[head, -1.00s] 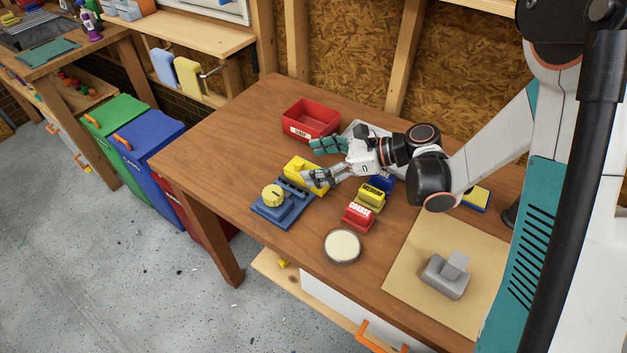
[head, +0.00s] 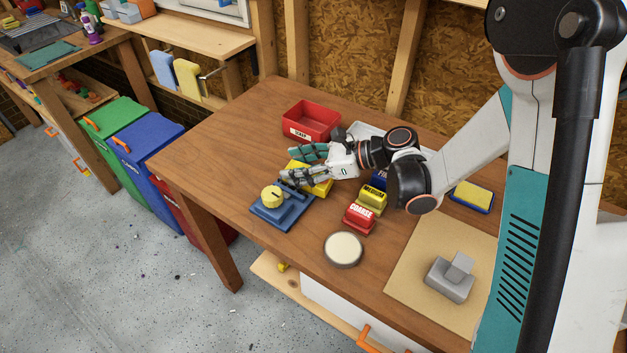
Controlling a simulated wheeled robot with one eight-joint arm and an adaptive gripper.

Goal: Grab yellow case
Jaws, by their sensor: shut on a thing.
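The yellow case (head: 322,188) is on the wooden table, just right of a blue fixture with a round yellow knob (head: 271,195). My gripper (head: 299,165) reaches in from the right, with its grey and teal fingers over and around the case. It is shut on the case. The hand and fingers hide much of the case's top, so only its yellow edges show. I cannot tell whether the case still rests on the table.
A red bin (head: 311,121) stands behind the gripper. Red "COARSE" (head: 359,217) and yellow "MEDIUM" (head: 371,199) blocks stand to the right. A round cream-topped disc (head: 343,249) is in front. A tan mat (head: 415,268) holds a grey block (head: 449,283). The table's left end is clear.

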